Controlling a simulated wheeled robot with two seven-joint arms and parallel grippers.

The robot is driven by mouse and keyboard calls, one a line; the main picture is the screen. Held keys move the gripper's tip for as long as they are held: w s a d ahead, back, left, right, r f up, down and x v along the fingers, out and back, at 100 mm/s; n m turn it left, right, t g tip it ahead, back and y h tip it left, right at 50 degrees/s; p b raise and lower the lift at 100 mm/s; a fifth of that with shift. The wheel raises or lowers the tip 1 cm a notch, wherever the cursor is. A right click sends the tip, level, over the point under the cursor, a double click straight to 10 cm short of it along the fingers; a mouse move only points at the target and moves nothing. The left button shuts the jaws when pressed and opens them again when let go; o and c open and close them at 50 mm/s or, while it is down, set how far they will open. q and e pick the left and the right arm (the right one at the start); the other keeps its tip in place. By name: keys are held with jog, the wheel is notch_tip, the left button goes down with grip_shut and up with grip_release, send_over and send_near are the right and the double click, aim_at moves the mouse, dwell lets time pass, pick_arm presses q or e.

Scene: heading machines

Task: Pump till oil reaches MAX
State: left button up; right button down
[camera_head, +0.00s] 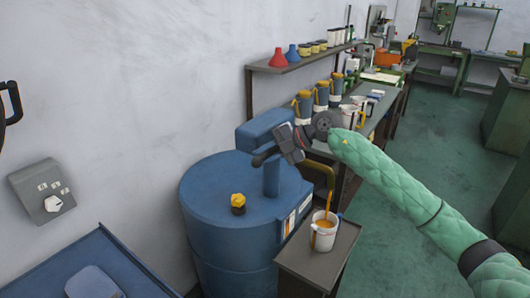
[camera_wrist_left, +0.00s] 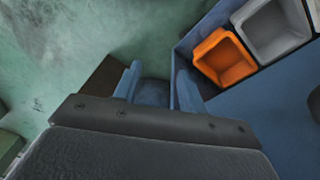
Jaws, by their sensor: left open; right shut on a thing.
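A blue oil drum (camera_head: 232,240) stands against the wall, with a blue hand pump (camera_head: 262,129) on its top. My right gripper (camera_head: 272,155) is shut at the pump, apparently on its handle; its fingers hide most of the handle. A light measuring jug (camera_head: 323,240) stands on a small stand (camera_head: 336,258) in front of the drum. Orange-brown oil shows in the jug, and a thin yellow-orange piece rises from it. The MAX mark is too small to read. My left gripper (camera_wrist_left: 158,85) is open and empty in the left wrist view.
A yellow cap (camera_head: 238,203) sits on the drum. A shelf (camera_head: 290,62) with red and blue funnels and a bench with several jugs are behind. A switch box (camera_head: 42,192) hangs at left. Orange (camera_wrist_left: 224,58) and grey bins are near my left gripper.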

aim_at(275, 152)
pick_arm(q)
jog(key=shift+r, duration=0.7)
pick_arm(e)
jog(key=shift+f, duration=0.4)
jog(key=c, duration=1.3)
grip_release()
jog(key=shift+d+r, duration=0.1)
jog(key=shift+d+r, duration=0.1)
jog(key=shift+d, duration=0.15)
pick_arm(q)
notch_tip(275, 152, up, 10)
jog(key=s+b, duration=0.1)
jog(key=b, duration=0.1)
jog(key=shift+s+r+b, duration=0.15)
jog(key=shift+r+b, duration=0.1)
jog(key=shift+b, duration=0.05)
pick_arm(e)
jog(key=v, duration=0.7)
jog(key=shift+s+r, duration=0.1)
